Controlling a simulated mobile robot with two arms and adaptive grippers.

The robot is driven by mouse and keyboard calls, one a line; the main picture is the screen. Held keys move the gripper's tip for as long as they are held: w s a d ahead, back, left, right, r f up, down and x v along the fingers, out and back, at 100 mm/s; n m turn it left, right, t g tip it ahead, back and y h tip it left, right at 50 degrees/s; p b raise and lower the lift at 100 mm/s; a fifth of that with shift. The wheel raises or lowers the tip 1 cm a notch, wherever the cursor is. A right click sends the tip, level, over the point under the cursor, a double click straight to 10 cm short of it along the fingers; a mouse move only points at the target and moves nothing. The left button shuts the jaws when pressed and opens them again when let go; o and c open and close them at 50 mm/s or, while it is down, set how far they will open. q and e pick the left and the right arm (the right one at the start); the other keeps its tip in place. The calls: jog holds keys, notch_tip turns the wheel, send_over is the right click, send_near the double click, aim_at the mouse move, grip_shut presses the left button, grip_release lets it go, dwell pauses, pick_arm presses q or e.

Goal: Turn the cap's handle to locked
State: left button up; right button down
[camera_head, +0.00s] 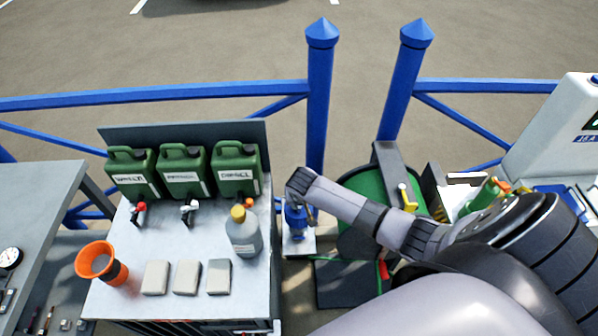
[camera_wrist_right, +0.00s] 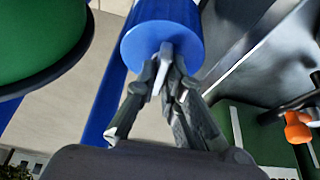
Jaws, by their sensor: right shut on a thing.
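The round blue cap (camera_wrist_right: 140,48) shows at the top middle of the right wrist view. Its small grey handle (camera_wrist_right: 166,50) stands out from the face. My right gripper (camera_wrist_right: 164,76) is shut on this handle, with a finger on each side. In the head view my right arm reaches in from the right and bends down over the blue fitting (camera_head: 295,222), right of the bench. The arm and fingers partly hide it there. I cannot read any locked mark. My left gripper is in neither view.
A grey bench (camera_head: 131,284) on the left holds green canisters (camera_head: 183,171), a grey bottle (camera_head: 243,238), an orange funnel (camera_head: 96,262) and pale blocks (camera_head: 187,278). A blue railing (camera_head: 318,105) runs behind. A round green-topped thing (camera_head: 364,187) stands close right of the fitting.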

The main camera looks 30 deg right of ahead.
jog(key=shift+a+m+g+h+p, duration=0.1)
jog(key=shift+m+g+h+p, duration=0.3)
jog(key=shift+m, duration=0.7)
jog(key=c, duration=1.7)
grip_release()
jog(key=v, duration=1.2)
jog(key=shift+s, duration=0.1)
